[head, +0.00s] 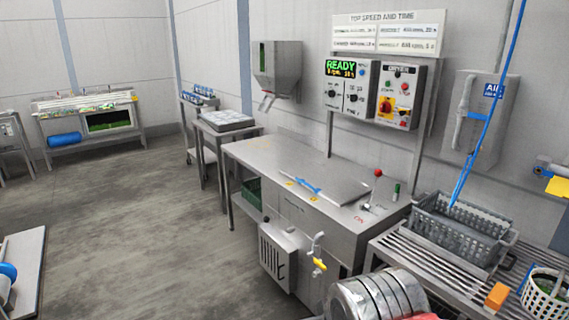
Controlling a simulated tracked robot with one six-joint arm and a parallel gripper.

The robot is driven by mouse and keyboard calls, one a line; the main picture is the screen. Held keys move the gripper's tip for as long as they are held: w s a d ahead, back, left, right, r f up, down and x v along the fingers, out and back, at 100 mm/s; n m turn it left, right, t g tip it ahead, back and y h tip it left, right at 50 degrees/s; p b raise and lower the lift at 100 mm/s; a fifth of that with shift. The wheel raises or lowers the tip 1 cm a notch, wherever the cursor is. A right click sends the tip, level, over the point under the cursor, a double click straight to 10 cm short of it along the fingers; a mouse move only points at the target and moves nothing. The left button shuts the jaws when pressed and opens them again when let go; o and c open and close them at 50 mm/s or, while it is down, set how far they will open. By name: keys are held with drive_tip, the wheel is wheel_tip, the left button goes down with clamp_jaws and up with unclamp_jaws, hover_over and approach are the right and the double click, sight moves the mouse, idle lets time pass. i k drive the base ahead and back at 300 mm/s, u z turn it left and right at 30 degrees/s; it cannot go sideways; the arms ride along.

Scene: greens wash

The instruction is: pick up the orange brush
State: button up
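A small orange block-shaped thing (497,295) lies on the slatted metal rack at the lower right. It is the only orange thing of this kind that I see and may be the orange brush; bristles cannot be made out. It stands between the grey crate and a white basket. My gripper does not show in the head view, and nothing is seen touching the orange thing.
The slatted rack (395,262) also holds a grey perforated crate (463,228) and a white basket (549,298). A blue hose (487,125) hangs down to the crate. A steel washing bench (265,160) stands left of the rack. Open floor (130,230) lies further left.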

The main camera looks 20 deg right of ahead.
sight(493, 303)
drive_tip(key=z, duration=0.3)
drive_tip(key=i, duration=0.65)
drive_tip(key=z, duration=1)
drive_tip(key=i, duration=0.8)
drive_tip(key=z, duration=0.45)
